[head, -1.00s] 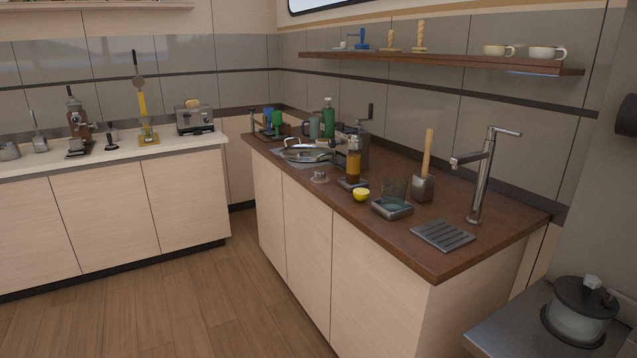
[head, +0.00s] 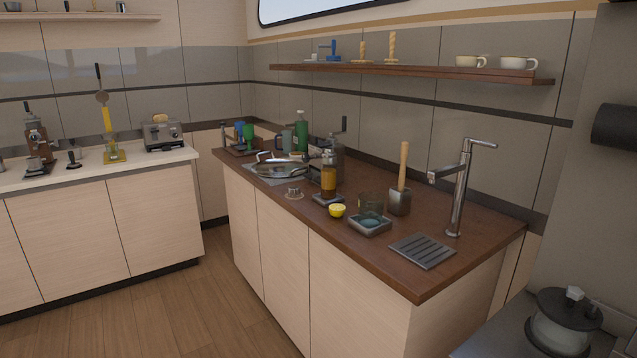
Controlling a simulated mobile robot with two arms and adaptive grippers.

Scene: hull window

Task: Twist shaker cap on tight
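A small container with amber contents (head: 329,182) stands upright on a dark square base near the front edge of the wooden counter. It may be the shaker; a silvery top shows over it, but I cannot tell whether that is its cap or part of something behind. A small metal piece (head: 294,191) sits on a light round disc to its left. This could be a loose cap; it is too small to be sure. Neither of my grippers is in view.
The wooden counter (head: 455,262) also holds half a lemon (head: 337,211), a square dish (head: 370,226), a mortar with pestle (head: 400,202), a tap (head: 460,190) and a slatted drain plate (head: 422,251). A lidded pot (head: 562,325) stands at lower right. The wooden floor (head: 220,315) at left is clear.

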